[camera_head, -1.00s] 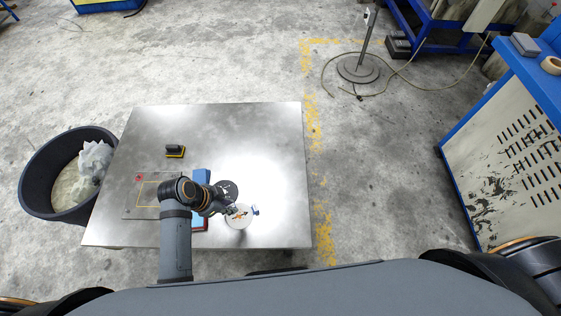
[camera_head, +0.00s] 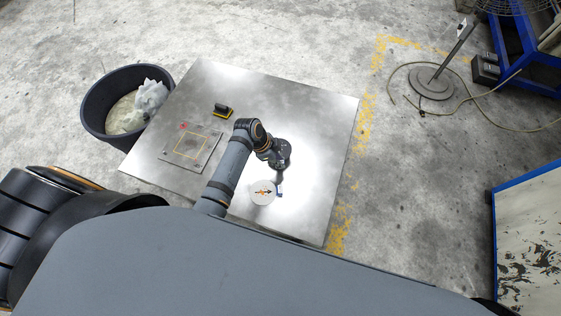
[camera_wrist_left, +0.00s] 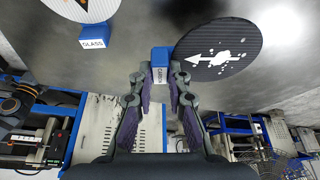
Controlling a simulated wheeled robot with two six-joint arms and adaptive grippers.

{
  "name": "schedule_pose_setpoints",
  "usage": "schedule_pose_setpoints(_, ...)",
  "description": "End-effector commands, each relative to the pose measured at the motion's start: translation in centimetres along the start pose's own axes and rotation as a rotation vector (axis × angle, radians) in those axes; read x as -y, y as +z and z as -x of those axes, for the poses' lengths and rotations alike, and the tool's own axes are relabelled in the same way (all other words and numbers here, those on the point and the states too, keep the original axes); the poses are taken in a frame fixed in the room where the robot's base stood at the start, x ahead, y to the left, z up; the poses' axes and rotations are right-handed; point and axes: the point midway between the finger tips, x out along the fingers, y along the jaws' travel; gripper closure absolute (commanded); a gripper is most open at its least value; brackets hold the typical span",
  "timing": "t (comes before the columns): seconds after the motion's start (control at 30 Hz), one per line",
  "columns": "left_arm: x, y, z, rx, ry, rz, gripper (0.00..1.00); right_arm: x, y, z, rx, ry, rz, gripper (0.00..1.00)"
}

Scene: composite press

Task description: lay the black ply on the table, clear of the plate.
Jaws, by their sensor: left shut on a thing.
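My left gripper (camera_head: 272,157) is over the bright right part of the table (camera_head: 320,120). In the left wrist view its fingers (camera_wrist_left: 158,74) are shut on a small blue tab with a white label (camera_wrist_left: 160,60). This tab is at the edge of the black ply (camera_wrist_left: 218,48), a dark disc with a white arrow. The black ply (camera_head: 284,150) is partly hidden by the gripper in the head view. It is well right of the grey plate (camera_head: 205,147) with its yellow outline. Its exact height above the table cannot be told. My right gripper is not in view.
A white ply (camera_head: 262,193) lies near the table's front edge; its blue tab (camera_wrist_left: 93,36) reads GLASS. A dark bin (camera_head: 95,105) is beside the table's left edge. The table's far right is clear.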

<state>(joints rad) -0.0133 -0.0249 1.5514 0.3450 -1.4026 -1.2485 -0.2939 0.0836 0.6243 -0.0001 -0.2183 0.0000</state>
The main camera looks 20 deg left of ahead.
Motion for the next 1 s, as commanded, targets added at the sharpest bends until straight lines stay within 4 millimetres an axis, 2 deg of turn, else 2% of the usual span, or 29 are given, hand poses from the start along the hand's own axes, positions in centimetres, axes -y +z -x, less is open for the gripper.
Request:
schedule_pose_setpoints(0.27,0.9,0.1,-1.4,0.000,0.000,-0.001,1.00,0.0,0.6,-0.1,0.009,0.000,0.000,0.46)
schedule_pose_setpoints(0.33,1.5,0.3,-2.4,0.001,0.002,0.000,1.00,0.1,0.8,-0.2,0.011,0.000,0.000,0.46)
schedule_pose_setpoints(0.5,1.3,1.3,-4.5,-0.001,0.001,0.000,1.00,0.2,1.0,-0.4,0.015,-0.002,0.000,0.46)
schedule_pose_setpoints(0.87,1.3,1.5,-5.0,0.000,0.000,0.000,1.00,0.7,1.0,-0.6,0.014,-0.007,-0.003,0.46)
schedule_pose_setpoints(0.9,1.3,1.5,-5.0,0.000,0.000,0.000,0.81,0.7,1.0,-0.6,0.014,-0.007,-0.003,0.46)
schedule_pose_setpoints(1.0,1.3,1.5,-4.9,0.000,0.000,0.000,0.68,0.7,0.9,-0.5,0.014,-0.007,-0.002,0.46)
